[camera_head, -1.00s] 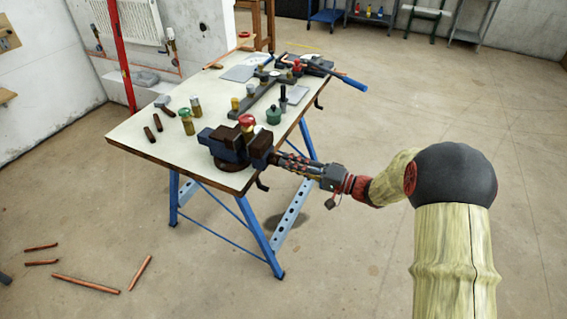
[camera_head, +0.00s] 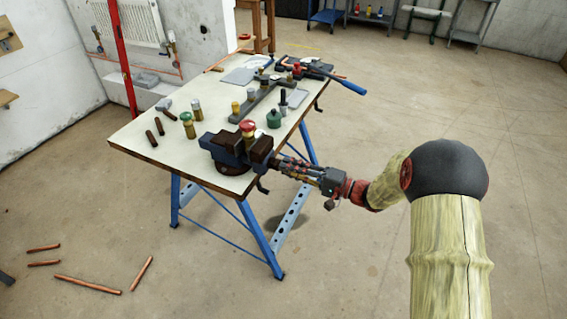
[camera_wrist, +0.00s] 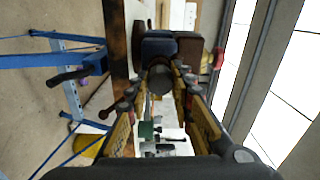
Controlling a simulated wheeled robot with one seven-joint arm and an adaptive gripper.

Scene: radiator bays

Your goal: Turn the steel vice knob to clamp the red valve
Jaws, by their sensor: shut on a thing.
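The blue and brown bench vice (camera_head: 222,150) sits at the near right corner of the workbench. The red valve (camera_head: 247,126), with a red cap on a brass body, stands upright at the vice jaws. Its lower part is hidden, so I cannot tell whether the jaws touch it. In the wrist view the red cap (camera_wrist: 218,57) shows at the right of the vice. The round steel knob (camera_wrist: 159,79) is between my fingers, end toward the camera. My gripper (camera_head: 279,161) is shut on it from the right side of the vice. It also shows in the wrist view (camera_wrist: 160,88).
The workbench (camera_head: 163,143) carries a green-capped valve (camera_head: 187,125), a dark green pot (camera_head: 273,118), short dark pipes and a blue-handled tool (camera_head: 340,82). Copper pipes (camera_head: 87,284) lie on the floor at left. The floor right of the bench is open.

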